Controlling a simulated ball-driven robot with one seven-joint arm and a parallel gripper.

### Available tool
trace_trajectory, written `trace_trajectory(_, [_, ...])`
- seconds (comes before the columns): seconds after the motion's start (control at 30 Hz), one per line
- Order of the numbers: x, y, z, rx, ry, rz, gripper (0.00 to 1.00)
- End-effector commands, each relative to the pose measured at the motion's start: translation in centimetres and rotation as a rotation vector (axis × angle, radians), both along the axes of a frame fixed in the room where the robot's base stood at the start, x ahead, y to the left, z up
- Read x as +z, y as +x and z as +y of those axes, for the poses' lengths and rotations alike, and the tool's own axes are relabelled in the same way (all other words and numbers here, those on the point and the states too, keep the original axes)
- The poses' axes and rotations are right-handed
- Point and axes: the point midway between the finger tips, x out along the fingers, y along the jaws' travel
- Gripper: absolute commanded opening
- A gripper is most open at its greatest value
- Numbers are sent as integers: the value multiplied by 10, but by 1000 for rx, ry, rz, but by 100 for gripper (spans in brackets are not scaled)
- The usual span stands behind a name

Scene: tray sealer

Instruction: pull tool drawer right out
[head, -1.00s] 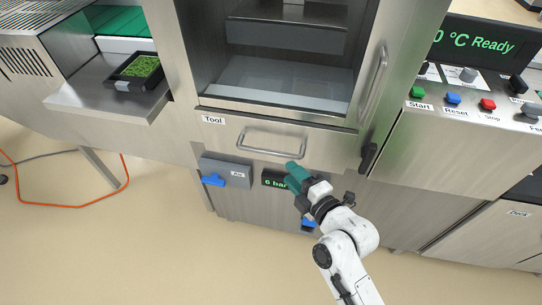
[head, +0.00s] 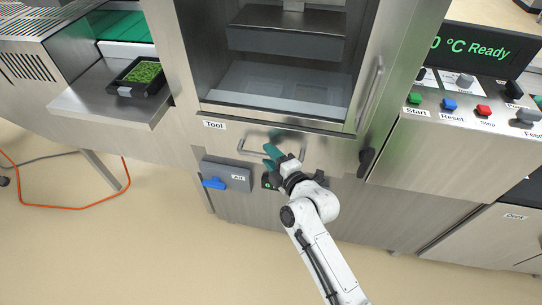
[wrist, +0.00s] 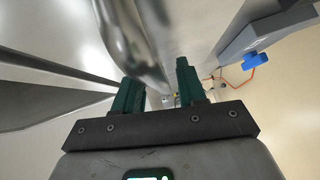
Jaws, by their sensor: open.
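The tool drawer (head: 222,142) is shut, its front flush under the glazed chamber and marked with a "Tool" label (head: 214,125). Its metal bar handle (head: 252,153) runs across the front, partly hidden by my gripper in the head view. My gripper (head: 270,151), with green fingers, is at the right part of the handle. In the wrist view my gripper (wrist: 158,85) is open, and the shiny handle bar (wrist: 138,40) runs down to the gap between the fingers, close to the left one. I cannot tell whether they touch.
A grey box labelled "Air" with a blue valve lever (head: 213,183) sits below the drawer at left. A black latch (head: 366,162) is at its right. A tray of green food (head: 125,91) stands on the left shelf. The floor in front is open.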

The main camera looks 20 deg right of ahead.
Motion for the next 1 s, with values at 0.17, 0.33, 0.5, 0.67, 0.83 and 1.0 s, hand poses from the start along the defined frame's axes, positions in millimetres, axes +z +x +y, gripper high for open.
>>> trace_trajectory(0.17, [0,0,0,0,0,0,38])
trace_trajectory(0.33, [0,0,0,0,0,0,21])
trace_trajectory(0.5, [0,0,0,0,1,1,5])
trace_trajectory(0.67, [0,0,0,0,1,1,0])
trace_trajectory(0.83, [-1,0,0,0,1,1,0])
trace_trajectory(1.0, [-1,-1,0,0,1,2,0])
